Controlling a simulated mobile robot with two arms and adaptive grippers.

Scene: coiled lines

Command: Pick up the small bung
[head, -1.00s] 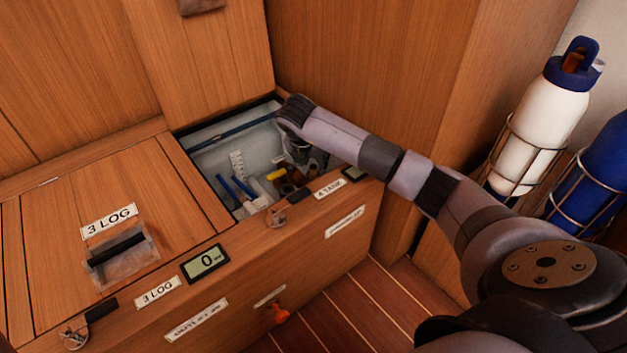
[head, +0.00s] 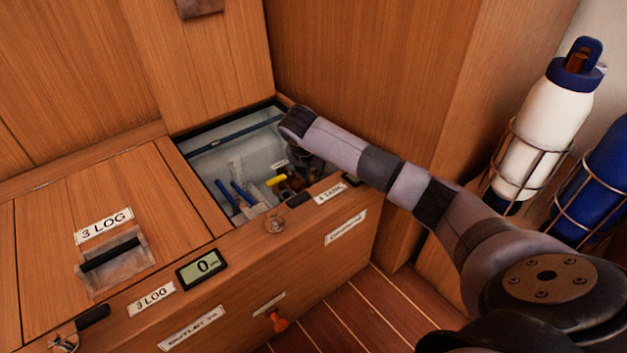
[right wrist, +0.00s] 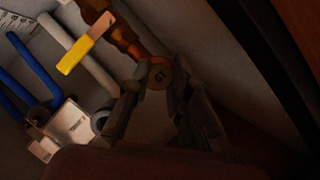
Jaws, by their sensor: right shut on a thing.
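The small bung (right wrist: 159,76) is a round brown piece with a dark mark on its face, seen in the right wrist view between my fingertips. My right gripper (right wrist: 160,82) is shut on it, one finger on each side. In the head view my right gripper (head: 303,163) is down inside the open locker (head: 222,140), at its right end. The bung cannot be made out clearly there. My left gripper is not in view.
Beside the gripper lie a yellow-ended piece (right wrist: 82,52), blue-handled tools (right wrist: 32,68) and a pale box (right wrist: 68,128). The locker's front edge (head: 250,232) and right wall are close. Bottles (head: 548,120) stand in wire holders at right.

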